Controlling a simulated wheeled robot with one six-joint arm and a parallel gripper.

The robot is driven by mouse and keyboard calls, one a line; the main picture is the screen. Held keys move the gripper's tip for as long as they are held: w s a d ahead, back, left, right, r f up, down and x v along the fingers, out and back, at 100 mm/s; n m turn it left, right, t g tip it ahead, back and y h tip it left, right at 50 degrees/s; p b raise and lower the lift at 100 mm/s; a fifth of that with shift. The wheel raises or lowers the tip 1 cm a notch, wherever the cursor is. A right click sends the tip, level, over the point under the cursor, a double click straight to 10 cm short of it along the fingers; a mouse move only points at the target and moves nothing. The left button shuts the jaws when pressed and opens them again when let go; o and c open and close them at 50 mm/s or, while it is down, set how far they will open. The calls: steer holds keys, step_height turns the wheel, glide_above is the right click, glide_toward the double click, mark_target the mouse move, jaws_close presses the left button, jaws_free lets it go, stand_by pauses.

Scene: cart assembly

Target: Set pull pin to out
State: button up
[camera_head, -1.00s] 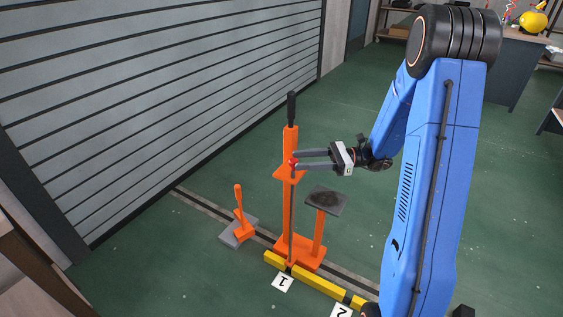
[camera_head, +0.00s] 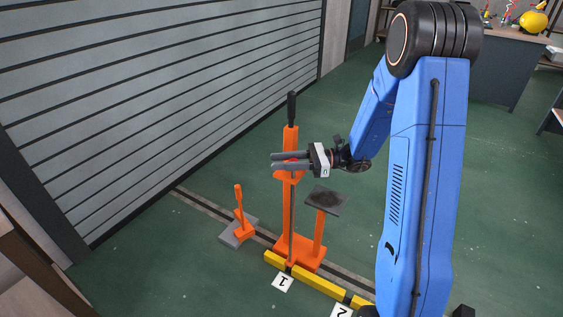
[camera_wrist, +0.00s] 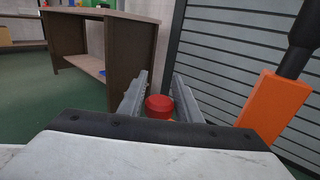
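A tall orange post (camera_head: 290,205) with a black handle (camera_head: 291,107) on top stands upright on an orange base. A red knob, likely the pull pin, shows in the wrist view (camera_wrist: 159,106) between my fingers; in the head view the fingers largely hide it. My gripper (camera_head: 275,161) reaches the upper post from the right, its fingers extending to the left past the post. In the wrist view the fingers are apart, one on each side of the knob, with small gaps visible. The pin's stem is hidden.
A black-topped orange stand (camera_head: 326,201) is just right of the post. A short orange lever (camera_head: 240,212) on a grey block stands at left. Yellow floor blocks (camera_head: 318,288) lie in front. A grey shutter wall (camera_head: 160,90) is at left; the green floor behind is open.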

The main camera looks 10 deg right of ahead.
jaws_close()
step_height(320, 180, up, 6)
steer(key=shift+f, duration=0.25)
steer(key=shift+o, duration=2.4)
jaws_free()
steer(key=shift+d, duration=0.15)
steer(key=s+d, duration=0.2)
steer(key=d, duration=1.5)
steer(key=shift+s, duration=0.35)
